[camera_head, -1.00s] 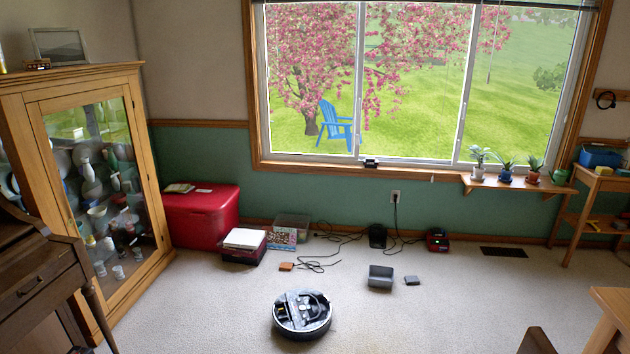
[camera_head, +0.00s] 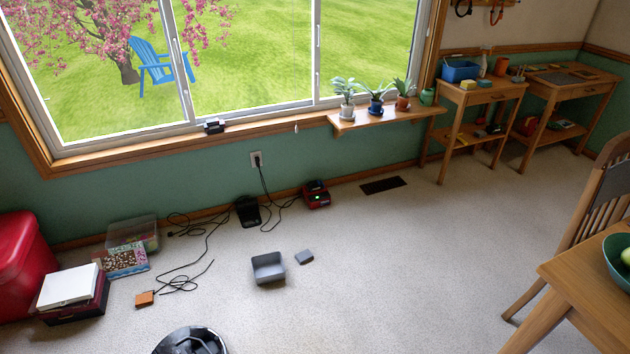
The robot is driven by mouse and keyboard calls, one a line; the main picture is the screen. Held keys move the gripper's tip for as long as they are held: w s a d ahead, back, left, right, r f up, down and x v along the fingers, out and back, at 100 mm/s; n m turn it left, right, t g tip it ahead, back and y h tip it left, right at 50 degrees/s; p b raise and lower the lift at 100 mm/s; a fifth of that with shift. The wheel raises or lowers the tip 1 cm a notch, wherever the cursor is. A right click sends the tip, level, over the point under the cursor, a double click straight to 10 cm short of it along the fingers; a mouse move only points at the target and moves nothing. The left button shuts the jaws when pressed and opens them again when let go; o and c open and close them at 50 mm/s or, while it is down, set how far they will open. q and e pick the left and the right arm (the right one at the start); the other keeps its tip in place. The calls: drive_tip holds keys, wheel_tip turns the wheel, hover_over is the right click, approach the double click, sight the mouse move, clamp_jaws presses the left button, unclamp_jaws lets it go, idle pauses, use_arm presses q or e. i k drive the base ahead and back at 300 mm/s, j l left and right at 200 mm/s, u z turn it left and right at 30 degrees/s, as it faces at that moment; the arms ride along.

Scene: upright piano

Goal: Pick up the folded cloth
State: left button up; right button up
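I cannot make out a folded cloth for certain. Small yellow (camera_head: 468,85) and blue-green (camera_head: 484,83) items lie on the front of a wooden side table (camera_head: 489,96) at the upper right, but they are too small to identify. Neither of my grippers is in view.
A robot vacuum (camera_head: 190,342) is at the bottom edge. A grey bin (camera_head: 268,268), an orange box (camera_head: 144,299) and black cables lie on the carpet. A red chest (camera_head: 22,262) is at left. A wooden chair (camera_head: 585,225) and table (camera_head: 597,275) stand at right.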

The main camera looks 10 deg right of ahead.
sight(305, 256)
drive_tip(key=i+l+z, duration=0.1)
drive_tip(key=i, duration=0.5)
drive_tip(key=i+l+z, duration=0.1)
drive_tip(key=i, duration=0.45)
